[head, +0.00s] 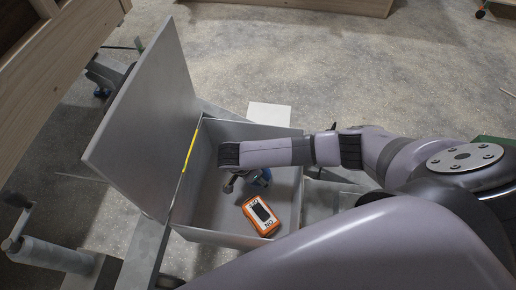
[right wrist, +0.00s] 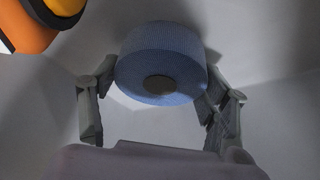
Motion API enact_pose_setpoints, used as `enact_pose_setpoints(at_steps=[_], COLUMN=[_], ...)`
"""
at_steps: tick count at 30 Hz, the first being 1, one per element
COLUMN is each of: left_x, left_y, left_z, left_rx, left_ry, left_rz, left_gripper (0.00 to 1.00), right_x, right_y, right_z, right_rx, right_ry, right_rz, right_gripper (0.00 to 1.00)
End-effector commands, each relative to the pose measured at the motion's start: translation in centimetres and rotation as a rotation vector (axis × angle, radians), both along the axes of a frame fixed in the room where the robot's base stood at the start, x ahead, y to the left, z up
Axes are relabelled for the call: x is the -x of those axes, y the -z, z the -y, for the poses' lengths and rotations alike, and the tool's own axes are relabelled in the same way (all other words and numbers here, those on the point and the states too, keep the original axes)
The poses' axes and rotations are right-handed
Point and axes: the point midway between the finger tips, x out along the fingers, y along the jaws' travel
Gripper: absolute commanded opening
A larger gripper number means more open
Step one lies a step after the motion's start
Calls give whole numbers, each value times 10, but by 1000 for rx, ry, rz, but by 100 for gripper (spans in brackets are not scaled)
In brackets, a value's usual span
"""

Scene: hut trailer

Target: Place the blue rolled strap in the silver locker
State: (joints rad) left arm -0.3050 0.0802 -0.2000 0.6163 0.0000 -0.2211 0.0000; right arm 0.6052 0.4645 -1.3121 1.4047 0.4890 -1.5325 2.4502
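The blue rolled strap (right wrist: 160,62) sits between the two fingers of my right gripper (right wrist: 158,90) in the right wrist view, with a fingertip against each side. In the head view the strap (head: 264,176) shows as a small blue patch, mostly hidden by my right gripper (head: 246,181) and wrist. Both are inside the open silver locker (head: 215,209), near its right side. The locker's lid (head: 150,115) stands raised on the left. I cannot tell whether the strap touches the locker floor. My left gripper is not in view.
An orange device (head: 261,215) with a dark screen lies in the locker near its front; its edge shows in the right wrist view (right wrist: 32,28). The locker floor left of the device is clear. Wooden framing (head: 45,85) stands at upper left.

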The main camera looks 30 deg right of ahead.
Motion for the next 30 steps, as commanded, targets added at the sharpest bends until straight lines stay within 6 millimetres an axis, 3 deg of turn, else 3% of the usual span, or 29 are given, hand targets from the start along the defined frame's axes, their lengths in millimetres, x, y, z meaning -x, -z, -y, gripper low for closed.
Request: enact_pose_setpoints(at_steps=[8,19,23,30], left_x=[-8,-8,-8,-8], left_y=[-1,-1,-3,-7], left_z=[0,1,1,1], left_rx=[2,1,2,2], left_ry=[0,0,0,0], left_rz=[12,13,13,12], left_gripper=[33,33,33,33], right_x=[0,0,1,4], right_y=[0,-4,-19,-67], right_z=[0,-1,-8,-28], right_rx=[0,0,-2,-3], right_ry=[0,0,0,-2], right_rz=[0,0,1,1], right_gripper=[89,89,89,89])
